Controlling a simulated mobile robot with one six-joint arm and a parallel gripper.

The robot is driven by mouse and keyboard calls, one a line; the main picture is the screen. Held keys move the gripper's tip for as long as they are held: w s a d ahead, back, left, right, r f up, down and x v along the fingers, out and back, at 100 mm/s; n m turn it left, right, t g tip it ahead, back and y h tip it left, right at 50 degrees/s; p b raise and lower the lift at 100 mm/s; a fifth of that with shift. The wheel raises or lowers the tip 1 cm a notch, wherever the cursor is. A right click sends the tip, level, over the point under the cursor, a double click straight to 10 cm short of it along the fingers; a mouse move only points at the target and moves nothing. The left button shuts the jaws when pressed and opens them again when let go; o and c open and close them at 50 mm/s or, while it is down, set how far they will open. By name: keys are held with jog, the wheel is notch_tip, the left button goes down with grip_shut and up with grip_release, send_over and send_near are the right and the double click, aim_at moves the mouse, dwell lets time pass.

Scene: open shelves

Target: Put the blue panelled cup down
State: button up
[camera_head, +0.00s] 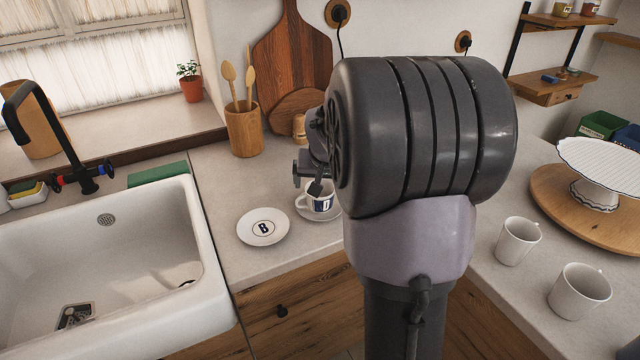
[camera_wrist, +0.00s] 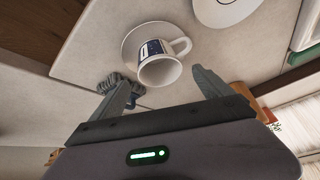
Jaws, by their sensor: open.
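The blue panelled cup (camera_head: 322,207) is white with a dark blue panel and a letter. It stands upright on a saucer (camera_head: 318,219) on the counter left of my arm. The wrist view shows the cup (camera_wrist: 158,66) with its handle to the right, and part of the saucer (camera_wrist: 131,44) under it. My gripper (camera_wrist: 165,86) is open, its fingers apart with the cup's rim showing just beyond and between their tips. No finger visibly grips the cup. In the head view, my arm hides much of the gripper and the right side of the saucer.
A saucer marked B (camera_head: 263,227) lies just left of the cup. A white sink (camera_head: 190,290) is further left. A wooden utensil pot (camera_head: 244,130) and cutting boards (camera_head: 290,60) stand behind. Two white mugs (camera_head: 518,241) and a cake stand (camera_head: 600,165) are on the right counter.

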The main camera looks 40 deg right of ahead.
jog(key=p+v, duration=0.2)
jog(key=v, duration=0.5)
jog(key=s+a+r+n+y, duration=0.1)
jog(key=s+a+r, duration=0.1)
jog(key=a, duration=0.5)
jog(key=s+a+r+y, duration=0.1)
jog(key=s+a+r, duration=0.1)
jog(key=a, duration=0.5)
jog(key=s+a+f+n+y, duration=0.1)
jog(key=s+a+n+y, duration=0.2)
jog(key=s+a, duration=1.2)
jog(key=shift+s+a+t, duration=0.25)
jog(key=shift+a+t, duration=0.05)
jog(key=shift+a, duration=0.8)
